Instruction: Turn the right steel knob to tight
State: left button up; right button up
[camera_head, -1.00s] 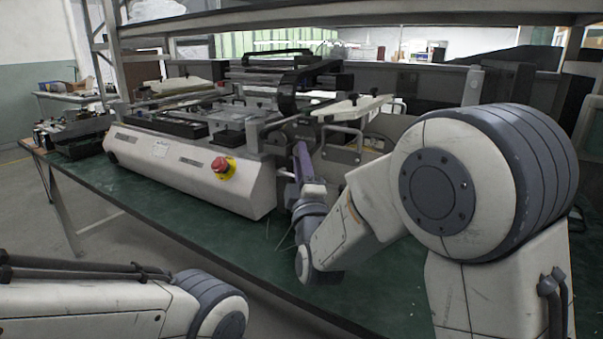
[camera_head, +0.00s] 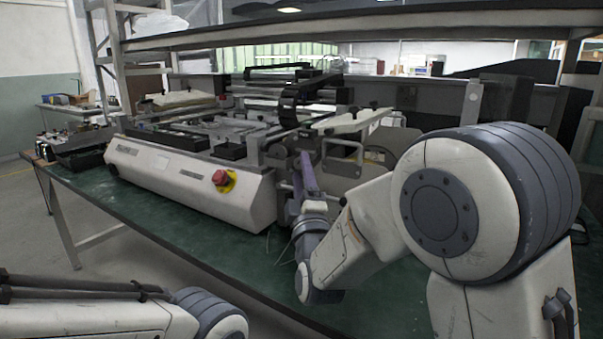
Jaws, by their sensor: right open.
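The white and black machine (camera_head: 190,188) stands on the green table. My right arm comes in from the right and reaches to the machine's right end. My right gripper (camera_head: 305,160) is there, seen from behind as a narrow purple-grey shape, open. The right steel knob cannot be made out; the gripper and machine parts may hide it. I cannot tell whether the fingers touch anything. My left forearm lies at the lower left; its gripper is out of view.
A red stop button (camera_head: 221,178) on a yellow plate sits on the machine's front. The green table (camera_head: 150,212) is bare along its front edge. A dark device (camera_head: 82,148) stands at the table's left end. A grey shelf beam (camera_head: 330,30) crosses above.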

jog(key=b+v, duration=0.5)
jog(key=v, duration=0.5)
jog(key=shift+s+d, duration=0.1)
